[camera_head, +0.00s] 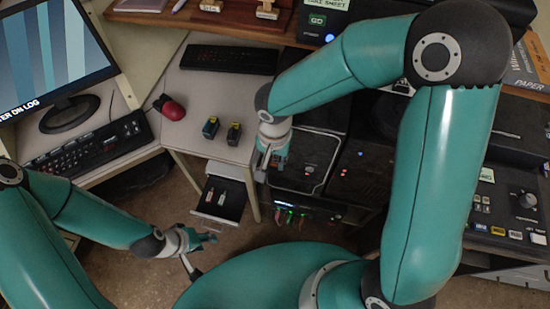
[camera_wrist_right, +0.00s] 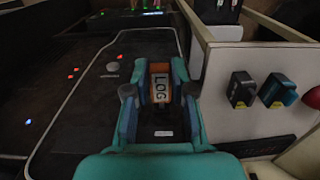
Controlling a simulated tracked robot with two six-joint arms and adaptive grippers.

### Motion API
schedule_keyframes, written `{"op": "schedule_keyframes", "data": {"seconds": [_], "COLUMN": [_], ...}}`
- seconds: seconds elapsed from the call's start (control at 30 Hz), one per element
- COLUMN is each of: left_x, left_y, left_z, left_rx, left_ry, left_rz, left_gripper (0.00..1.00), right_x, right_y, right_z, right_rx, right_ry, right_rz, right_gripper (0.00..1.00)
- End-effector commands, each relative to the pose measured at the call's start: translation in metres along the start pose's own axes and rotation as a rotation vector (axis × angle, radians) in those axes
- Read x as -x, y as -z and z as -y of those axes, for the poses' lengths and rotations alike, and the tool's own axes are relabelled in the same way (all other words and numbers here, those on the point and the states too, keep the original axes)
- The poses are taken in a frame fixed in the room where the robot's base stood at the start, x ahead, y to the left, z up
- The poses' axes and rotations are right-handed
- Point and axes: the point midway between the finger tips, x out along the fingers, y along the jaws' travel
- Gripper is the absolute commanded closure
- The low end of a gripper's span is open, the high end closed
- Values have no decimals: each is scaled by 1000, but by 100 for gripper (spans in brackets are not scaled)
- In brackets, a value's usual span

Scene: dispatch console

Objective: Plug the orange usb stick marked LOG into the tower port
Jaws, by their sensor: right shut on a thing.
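My right gripper (camera_head: 270,158) is low over the near-left edge of the dark tower (camera_head: 312,152). In the right wrist view, the gripper (camera_wrist_right: 160,92) is shut on the orange usb stick (camera_wrist_right: 160,86), whose white face reads LOG. The stick is between the two fingers; its plug end cannot be made out. The tower's dark top (camera_wrist_right: 85,85) lies below and to the left, with small red and orange lights. I cannot identify the tower port. My left gripper (camera_head: 207,238) is low at the left near the open drawer; its jaws are too small to read.
A pulled-out drawer (camera_head: 207,212) holds small sticks. A dark keyboard (camera_head: 230,58) lies behind. Coloured cables (camera_head: 290,217) show low on the tower's front.

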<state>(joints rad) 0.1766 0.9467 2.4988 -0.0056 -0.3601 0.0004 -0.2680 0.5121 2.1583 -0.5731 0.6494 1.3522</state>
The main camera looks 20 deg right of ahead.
Motion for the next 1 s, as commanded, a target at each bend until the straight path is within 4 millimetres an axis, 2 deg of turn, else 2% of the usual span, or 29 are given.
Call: {"op": "schedule_keyframes", "data": {"seconds": [1.0], "left_x": [-6], "left_y": [0], "left_z": [2], "left_rx": [0], "left_ry": [0], "left_rz": [0], "left_gripper": [60], "right_x": [0], "right_y": [6], "right_z": [0], "right_rx": [-1], "right_ry": [0], "right_rz": [0], "right_gripper": [95]}}
